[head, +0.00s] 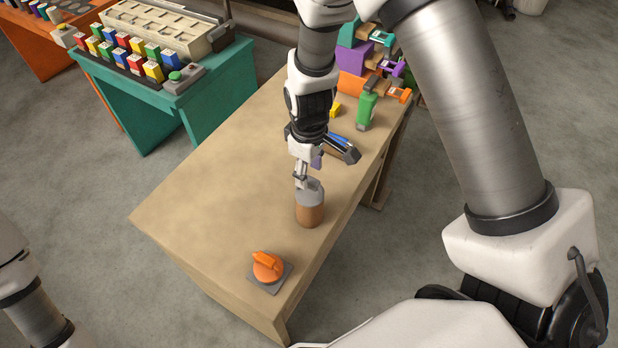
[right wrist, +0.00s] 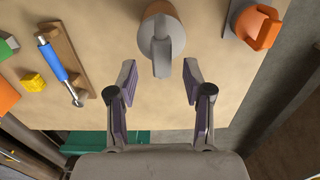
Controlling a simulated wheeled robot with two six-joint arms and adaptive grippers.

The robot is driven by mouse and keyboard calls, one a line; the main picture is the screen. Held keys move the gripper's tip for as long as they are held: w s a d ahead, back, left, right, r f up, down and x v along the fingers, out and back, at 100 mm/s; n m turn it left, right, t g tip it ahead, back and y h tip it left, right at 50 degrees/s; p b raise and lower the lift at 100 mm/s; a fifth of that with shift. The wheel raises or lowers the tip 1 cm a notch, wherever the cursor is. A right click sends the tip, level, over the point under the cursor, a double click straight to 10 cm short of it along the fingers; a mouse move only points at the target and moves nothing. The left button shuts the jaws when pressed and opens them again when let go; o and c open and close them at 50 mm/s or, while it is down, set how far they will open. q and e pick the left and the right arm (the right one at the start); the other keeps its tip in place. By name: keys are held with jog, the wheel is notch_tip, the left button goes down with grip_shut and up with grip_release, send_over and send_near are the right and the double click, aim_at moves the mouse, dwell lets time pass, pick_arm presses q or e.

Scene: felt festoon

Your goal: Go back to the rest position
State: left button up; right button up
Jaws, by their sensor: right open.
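My right gripper (head: 322,162) is above the tan table (head: 215,165), close to a brown jar with a grey top (head: 310,213). In the right wrist view its two purple-padded fingers (right wrist: 158,84) are spread, with nothing between them. The jar (right wrist: 152,22) stands just beyond the fingertips there, its grey handle pointing toward the gap. I cannot tell whether a finger touches it. My left gripper is out of view; only part of my left arm shows at the lower left.
An orange-knobbed device (head: 267,266) sits near the table's front corner. A teal table (head: 218,84) stands behind. The table's left part is clear.

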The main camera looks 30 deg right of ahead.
notch_tip(320, 180, up, 8)
jog(key=shift+f, duration=0.15)
